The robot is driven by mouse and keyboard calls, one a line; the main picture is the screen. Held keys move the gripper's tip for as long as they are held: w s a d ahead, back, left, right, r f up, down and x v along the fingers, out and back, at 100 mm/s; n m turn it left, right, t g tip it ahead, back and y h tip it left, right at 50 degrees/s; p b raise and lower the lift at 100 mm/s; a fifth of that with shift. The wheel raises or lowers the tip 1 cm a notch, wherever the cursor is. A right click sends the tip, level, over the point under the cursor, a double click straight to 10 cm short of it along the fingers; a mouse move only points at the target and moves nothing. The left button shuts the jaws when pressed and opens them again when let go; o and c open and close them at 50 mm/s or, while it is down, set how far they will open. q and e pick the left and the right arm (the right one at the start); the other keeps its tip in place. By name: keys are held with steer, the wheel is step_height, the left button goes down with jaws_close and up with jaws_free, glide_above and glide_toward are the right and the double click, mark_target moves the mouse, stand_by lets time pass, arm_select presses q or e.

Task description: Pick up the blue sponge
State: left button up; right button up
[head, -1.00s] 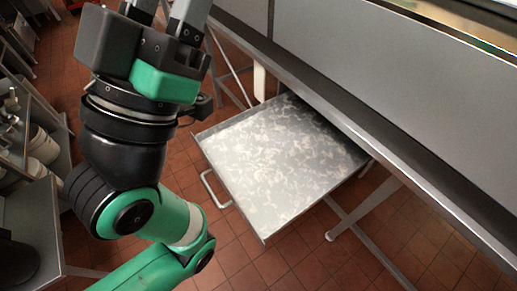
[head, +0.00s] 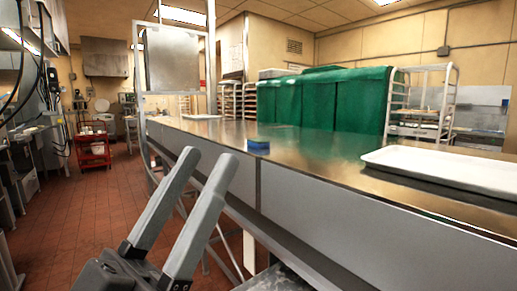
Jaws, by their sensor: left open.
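The blue sponge (head: 258,146) lies on the metal counter (head: 310,150), close to its near edge, in the middle of the head view. My left gripper (head: 205,158) points up from the bottom of the picture. Its two grey fingers are apart with nothing between them. It is in front of the counter's side, to the left of the sponge in the picture and not touching it. My right gripper does not show.
A white tray (head: 450,169) lies on the counter at the right. Green covered racks (head: 335,100) stand behind the counter. A red cart (head: 92,148) stands far left on the tiled floor. The counter around the sponge is clear.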

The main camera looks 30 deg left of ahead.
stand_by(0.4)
arm_select(q)
steer(key=o, duration=0.8)
